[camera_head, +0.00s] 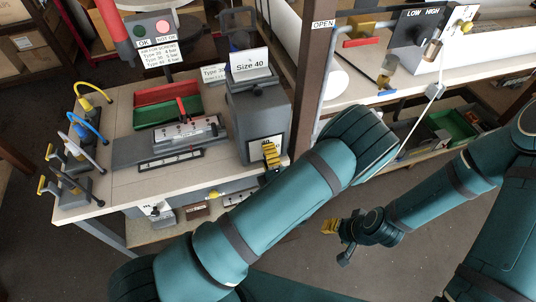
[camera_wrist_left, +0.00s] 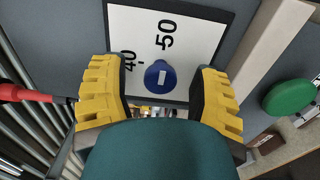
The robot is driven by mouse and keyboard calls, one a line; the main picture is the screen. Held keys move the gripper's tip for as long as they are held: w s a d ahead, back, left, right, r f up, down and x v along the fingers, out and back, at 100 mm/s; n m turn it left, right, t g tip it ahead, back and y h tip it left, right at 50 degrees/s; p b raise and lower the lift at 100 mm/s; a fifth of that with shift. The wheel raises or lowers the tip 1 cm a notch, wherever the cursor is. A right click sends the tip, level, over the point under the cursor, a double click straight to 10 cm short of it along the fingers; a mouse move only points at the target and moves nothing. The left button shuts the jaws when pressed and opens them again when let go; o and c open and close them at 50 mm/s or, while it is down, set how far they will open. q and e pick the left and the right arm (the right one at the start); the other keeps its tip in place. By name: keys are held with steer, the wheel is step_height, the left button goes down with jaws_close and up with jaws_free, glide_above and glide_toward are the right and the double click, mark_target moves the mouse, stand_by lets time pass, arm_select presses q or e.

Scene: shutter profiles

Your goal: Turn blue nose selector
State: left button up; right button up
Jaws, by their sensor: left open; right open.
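The blue nose selector (camera_wrist_left: 153,84) is a round blue knob with a white mark, set on a white dial plate (camera_wrist_left: 190,35) printed 40 and 50. The mark points roughly towards the 50. In the left wrist view my left gripper (camera_wrist_left: 158,72) is open, with one yellow finger on each side of the knob; I cannot tell whether they touch it. In the head view my left gripper (camera_head: 271,154) is at the lower front of the grey Size 40 machine (camera_head: 250,112) and hides the knob. My right gripper (camera_head: 333,226) is open and empty, low over the floor.
A green button (camera_wrist_left: 290,97) is right of the dial in the wrist view. A brown post (camera_head: 307,75) stands close right of the machine.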

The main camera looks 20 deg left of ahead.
arm_select(q)
steer(key=shift+w+a, duration=0.1)
steer(key=shift+w, duration=0.05)
jaws_close()
